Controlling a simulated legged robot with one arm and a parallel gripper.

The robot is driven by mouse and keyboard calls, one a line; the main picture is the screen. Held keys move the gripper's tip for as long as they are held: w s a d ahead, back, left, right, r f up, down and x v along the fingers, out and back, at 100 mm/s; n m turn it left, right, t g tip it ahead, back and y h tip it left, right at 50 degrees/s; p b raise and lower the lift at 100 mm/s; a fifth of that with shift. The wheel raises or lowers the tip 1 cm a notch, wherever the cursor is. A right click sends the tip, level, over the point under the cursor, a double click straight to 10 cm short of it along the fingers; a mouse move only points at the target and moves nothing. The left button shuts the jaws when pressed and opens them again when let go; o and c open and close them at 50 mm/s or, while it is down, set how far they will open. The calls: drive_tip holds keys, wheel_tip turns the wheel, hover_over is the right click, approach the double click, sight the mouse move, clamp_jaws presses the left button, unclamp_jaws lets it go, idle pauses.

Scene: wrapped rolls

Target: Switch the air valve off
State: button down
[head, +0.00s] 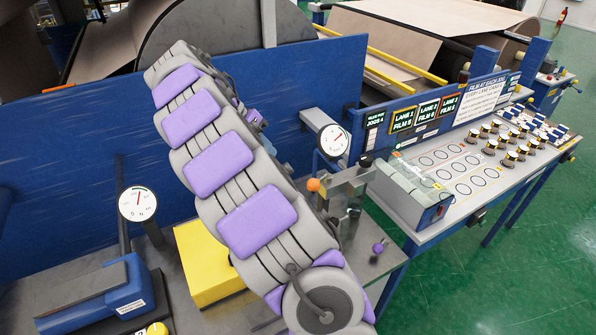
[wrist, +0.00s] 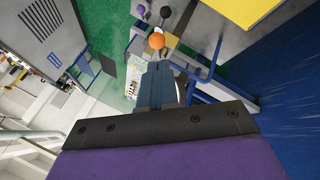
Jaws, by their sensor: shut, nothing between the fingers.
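An orange ball knob (head: 313,184) stands just right of my arm in the head view, beside a metal fixture below a round gauge. It also shows in the wrist view (wrist: 156,41), just beyond my fingertips. It may be the air valve's handle; no label on it is readable. My gripper (wrist: 160,72) is shut and empty, pointing towards the orange ball with a visible gap in the picture. In the head view my gripper is mostly hidden behind my arm. A small purple knob (head: 378,248) sits on the bench further right.
A gauge (head: 332,141) is mounted above the fixture, and another gauge (head: 138,203) stands at left. A yellow block (head: 208,262) lies on the bench beside my arm. A blue wall panel (head: 70,140) runs behind. A table (head: 408,206) with several rolls is at right; green floor is clear beyond.

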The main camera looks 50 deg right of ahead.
drive_tip(key=w+d+f+m, duration=0.1)
drive_tip(key=w+d+f, duration=0.2)
drive_tip(key=w, duration=0.1)
drive_tip(key=shift+w+d+f+m+p, duration=0.15)
drive_tip(key=shift+w+d+m+p, duration=0.15)
drive_tip(key=shift+m+p, duration=0.1)
drive_tip(key=shift+s, duration=0.1)
drive_tip(key=s+d+f+b, duration=0.1)
drive_tip(key=s+d+f, duration=0.4)
drive_tip(key=s+f, duration=0.2)
drive_tip(key=shift+s+f+b, duration=0.25)
drive_tip(key=shift+f+b, duration=0.05)
drive_tip(key=shift+f, duration=0.65)
